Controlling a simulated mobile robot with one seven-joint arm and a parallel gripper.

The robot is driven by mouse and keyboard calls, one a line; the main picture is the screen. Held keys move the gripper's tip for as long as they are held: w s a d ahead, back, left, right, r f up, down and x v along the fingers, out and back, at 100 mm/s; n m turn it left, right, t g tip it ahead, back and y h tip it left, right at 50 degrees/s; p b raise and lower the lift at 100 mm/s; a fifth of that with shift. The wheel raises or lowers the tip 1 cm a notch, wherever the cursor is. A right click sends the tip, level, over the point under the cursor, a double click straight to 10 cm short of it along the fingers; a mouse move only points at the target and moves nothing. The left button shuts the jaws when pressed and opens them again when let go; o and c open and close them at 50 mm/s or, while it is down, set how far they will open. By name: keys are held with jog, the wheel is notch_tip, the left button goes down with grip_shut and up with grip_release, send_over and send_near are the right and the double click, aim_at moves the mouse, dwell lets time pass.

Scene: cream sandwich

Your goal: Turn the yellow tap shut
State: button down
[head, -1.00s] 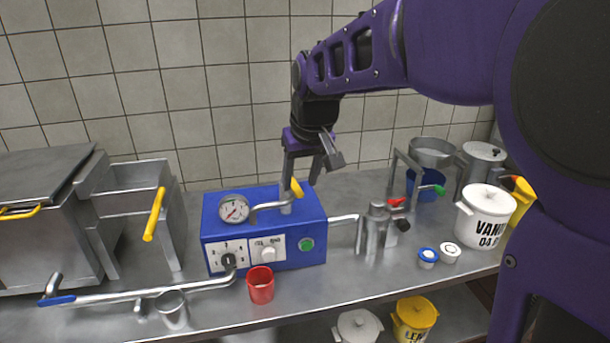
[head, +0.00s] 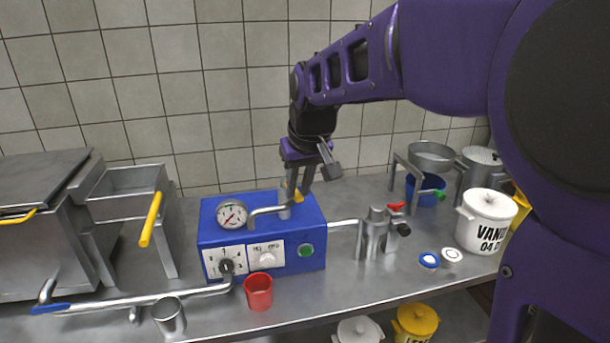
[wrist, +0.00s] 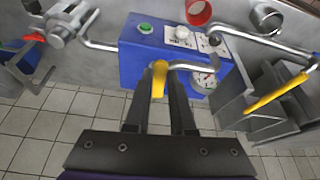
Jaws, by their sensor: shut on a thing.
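The yellow tap (head: 298,195) is a short lever handle on a metal post on top of the blue machine (head: 225,236). A bent steel pipe (head: 268,210) runs left from the post. My gripper (head: 298,192) reaches down from above and is shut on the yellow tap's handle. In the wrist view the yellow handle (wrist: 159,78) lies between the ends of my two dark fingers (wrist: 159,92), roughly in line with them. The fingers hide part of the post in the head view.
A pressure gauge (head: 232,214) stands left of the tap. A red cup (head: 258,291) sits before the machine. Steel fryers with a yellow handle (head: 151,218) are at left. A steel fitting with a red lever (head: 397,207) and a white pot (head: 486,222) are at right.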

jog(key=shift+d, duration=0.1)
jog(key=w+d+n+g+y+p, duration=0.2)
jog(key=w+n+g+p, duration=0.3)
jog(key=n, duration=1.1)
jog(key=shift+w+d+n+y+p, duration=0.3)
jog(key=shift+w+d+p, duration=0.3)
jog(key=shift+w+p, duration=0.9)
jog(key=shift+s+p, duration=0.35)
jog(key=shift+p, duration=0.05)
jog(key=c, duration=0.8)
grip_release()
jog(key=shift+o, duration=0.2)
